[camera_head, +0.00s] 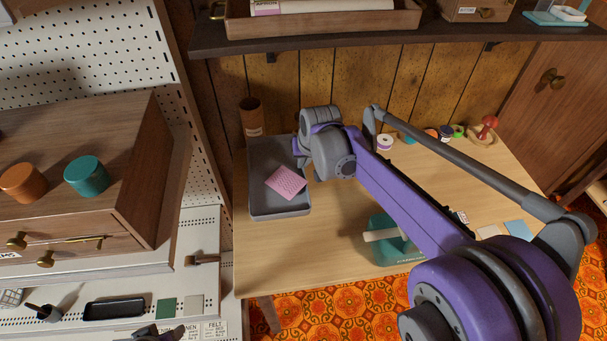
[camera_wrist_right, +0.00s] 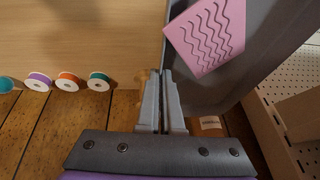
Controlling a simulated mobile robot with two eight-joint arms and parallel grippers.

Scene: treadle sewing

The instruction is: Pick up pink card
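The pink card (camera_head: 286,182) has wavy dark lines and lies tilted in the grey tray (camera_head: 261,207) at the left of the wooden table. In the right wrist view the card (camera_wrist_right: 207,37) lies ahead and to the right of my fingertips, apart from them. My right gripper (camera_wrist_right: 161,76) has its two fingers together with nothing between them. It hangs over the tray's edge. In the head view my right wrist hides most of these fingers.
A brown cup (camera_head: 251,116) stands behind the tray. Thread spools (camera_wrist_right: 68,80) line the table's back edge. A green-based item (camera_head: 385,246) stands mid-table, partly behind my arm. A dark shelf (camera_head: 330,42) overhangs the back. The table's front left is clear.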

